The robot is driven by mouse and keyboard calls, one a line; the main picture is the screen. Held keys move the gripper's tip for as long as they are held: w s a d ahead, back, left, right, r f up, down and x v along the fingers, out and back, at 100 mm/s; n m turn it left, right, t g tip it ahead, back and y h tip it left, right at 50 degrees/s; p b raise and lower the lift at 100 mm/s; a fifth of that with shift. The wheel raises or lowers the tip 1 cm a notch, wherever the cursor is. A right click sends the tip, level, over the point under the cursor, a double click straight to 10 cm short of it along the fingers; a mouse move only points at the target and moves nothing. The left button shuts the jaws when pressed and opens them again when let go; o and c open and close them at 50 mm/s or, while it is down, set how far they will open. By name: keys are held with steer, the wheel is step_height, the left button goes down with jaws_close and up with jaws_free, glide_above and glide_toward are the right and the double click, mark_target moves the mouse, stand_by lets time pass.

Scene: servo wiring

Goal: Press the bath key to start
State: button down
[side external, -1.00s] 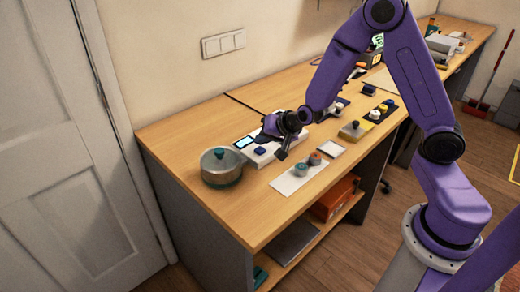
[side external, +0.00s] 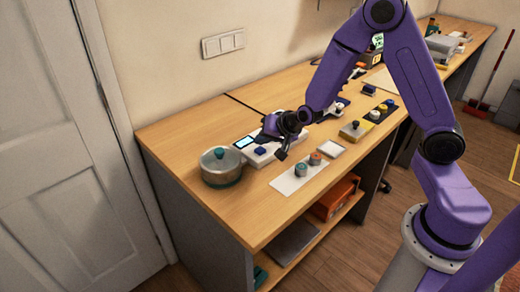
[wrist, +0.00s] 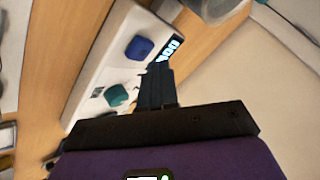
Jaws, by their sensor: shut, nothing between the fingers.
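A white device (side external: 264,158) with a lit display (side external: 245,142) and a blue key (side external: 260,151) lies on the bench. In the wrist view, its white panel (wrist: 104,66) carries the blue key (wrist: 139,48), a teal key (wrist: 116,95) and the display (wrist: 170,48). My gripper (wrist: 155,73) is shut and empty, its fingers over the panel beside the teal key, pointing towards the display. I cannot tell whether they touch it. In the side view my gripper (side external: 263,137) is above the device, and the teal key is hidden. No key label is readable.
A lidded metal pot (side external: 221,168) stands just left of the device. The bench's front left is clear.

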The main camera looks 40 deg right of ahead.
mark_target(263, 150)
steer(key=shift+f, duration=0.1)
steer(key=shift+f, duration=0.3)
steer(key=shift+f, duration=0.5)
stand_by(0.8)
steer(key=shift+r, duration=0.95)
steer(key=shift+r, duration=2.5)
